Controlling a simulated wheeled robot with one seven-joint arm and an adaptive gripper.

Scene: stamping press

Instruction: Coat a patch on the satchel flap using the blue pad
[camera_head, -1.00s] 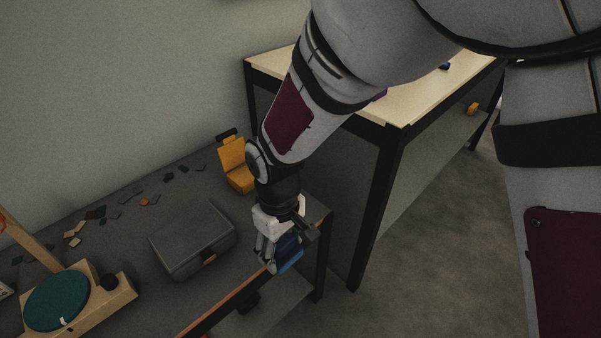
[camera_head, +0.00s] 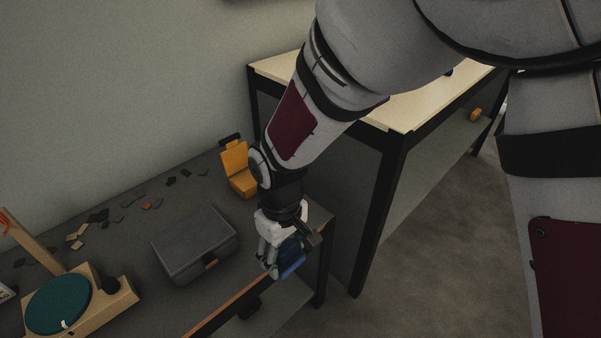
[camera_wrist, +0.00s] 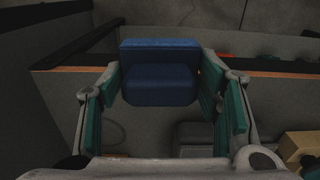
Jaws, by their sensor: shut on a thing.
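My gripper (camera_head: 281,258) is shut on the blue pad (camera_head: 291,257), past the front edge of the dark table near its right corner. In the wrist view the blue pad (camera_wrist: 160,72) sits between the teal-lined fingers of my gripper (camera_wrist: 161,84). The grey satchel (camera_head: 195,245) lies on the table to the left of my gripper, apart from the pad. Its flap is on top, with a small orange clasp at the front. The pad's underside is hidden.
An open yellow case (camera_head: 238,168) stands behind my gripper. Several small dark and tan scraps (camera_head: 97,216) lie at the back left. A wooden press with a round teal pad (camera_head: 58,304) stands at the front left. A pale-topped table (camera_head: 405,105) is at right.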

